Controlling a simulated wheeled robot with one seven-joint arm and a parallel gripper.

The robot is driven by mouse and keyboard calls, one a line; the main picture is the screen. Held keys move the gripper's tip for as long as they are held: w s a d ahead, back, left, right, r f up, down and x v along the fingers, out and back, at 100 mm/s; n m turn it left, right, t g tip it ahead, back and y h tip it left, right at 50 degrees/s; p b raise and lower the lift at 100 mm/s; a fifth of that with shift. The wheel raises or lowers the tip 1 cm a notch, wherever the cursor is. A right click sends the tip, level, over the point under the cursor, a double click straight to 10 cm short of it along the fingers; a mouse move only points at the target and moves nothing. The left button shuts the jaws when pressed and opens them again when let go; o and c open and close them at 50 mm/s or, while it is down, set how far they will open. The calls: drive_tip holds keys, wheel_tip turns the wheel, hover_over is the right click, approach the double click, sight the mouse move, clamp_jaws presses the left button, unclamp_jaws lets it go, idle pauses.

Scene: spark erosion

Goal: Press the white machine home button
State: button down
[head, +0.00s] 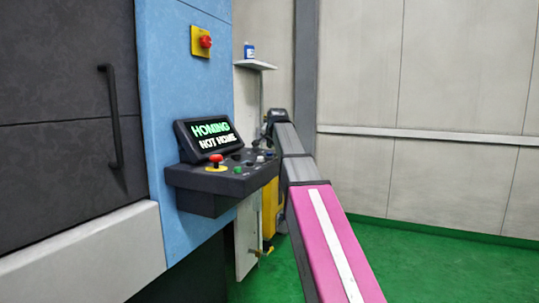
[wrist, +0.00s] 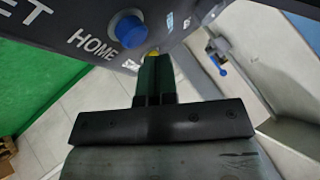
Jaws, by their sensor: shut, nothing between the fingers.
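The dark control panel (head: 222,170) juts from the machine in the head view, with several small buttons on top. A small pale spot (head: 260,158) near its right end looks like the white button, but it is too small to be sure. In the wrist view, the word HOME is printed on the panel face (wrist: 70,22) beside a blue button (wrist: 128,28); no white button shows clearly there. My gripper (wrist: 153,55) is shut and empty, its fingertips at the panel's edge near a yellow spot. Whether they touch cannot be told. The fingers hide part of the panel.
The screen (head: 212,136) reads HOMING, NOT HOME. A red emergency button (head: 216,158) sits at the panel's left, and another red knob (head: 205,41) is on the blue wall. A shelf (head: 256,65) holds a small bottle. Green floor is open at right.

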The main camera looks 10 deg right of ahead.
drive_tip(key=shift+r, duration=2.5)
